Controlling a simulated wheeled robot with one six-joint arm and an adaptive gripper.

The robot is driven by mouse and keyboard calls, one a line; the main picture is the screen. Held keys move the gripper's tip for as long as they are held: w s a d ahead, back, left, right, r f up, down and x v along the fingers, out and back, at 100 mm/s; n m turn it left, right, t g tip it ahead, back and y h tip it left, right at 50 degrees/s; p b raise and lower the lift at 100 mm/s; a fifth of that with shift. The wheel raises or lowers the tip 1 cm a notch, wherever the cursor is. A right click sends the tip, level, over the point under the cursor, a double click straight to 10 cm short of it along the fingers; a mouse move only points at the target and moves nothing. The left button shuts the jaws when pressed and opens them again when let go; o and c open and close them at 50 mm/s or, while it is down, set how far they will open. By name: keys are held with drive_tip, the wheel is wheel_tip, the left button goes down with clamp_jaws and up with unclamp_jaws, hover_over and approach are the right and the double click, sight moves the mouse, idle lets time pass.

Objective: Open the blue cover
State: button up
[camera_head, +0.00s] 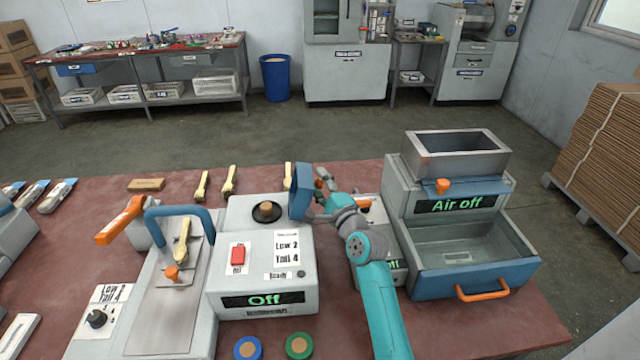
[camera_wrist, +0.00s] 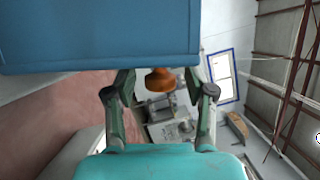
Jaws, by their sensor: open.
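The blue cover (camera_head: 300,190) stands roughly upright at the right rear of the grey machine marked Off (camera_head: 262,275). The machine's round black part (camera_head: 267,212) shows uncovered to its left. In the wrist view the blue cover (camera_wrist: 100,35) fills the top as a broad flat panel. An orange knob (camera_wrist: 160,79) sticks out below its edge. My gripper (camera_wrist: 158,92) is open, with one finger on each side of the knob; contact cannot be told. In the head view my gripper (camera_head: 322,190) is at the cover's right side, its fingertips partly hidden.
A grey unit marked Air off (camera_head: 456,204) with a blue drawer (camera_head: 475,275) stands close to the right of my arm. A lever press (camera_head: 165,300) stands at left.

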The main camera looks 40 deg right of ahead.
clamp_jaws()
drive_tip(key=shift+w+a+r+n, duration=0.3)
drive_tip(key=shift+r+n, duration=0.1)
drive_tip(key=shift+n, duration=0.1)
drive_tip(key=shift+w+a+r+n+g, duration=0.4)
drive_tip(key=shift+a+r+n+g, duration=0.15)
drive_tip(key=shift+n, duration=0.25)
drive_tip(key=shift+f, duration=0.1)
unclamp_jaws()
drive_tip(key=v, duration=1.2)
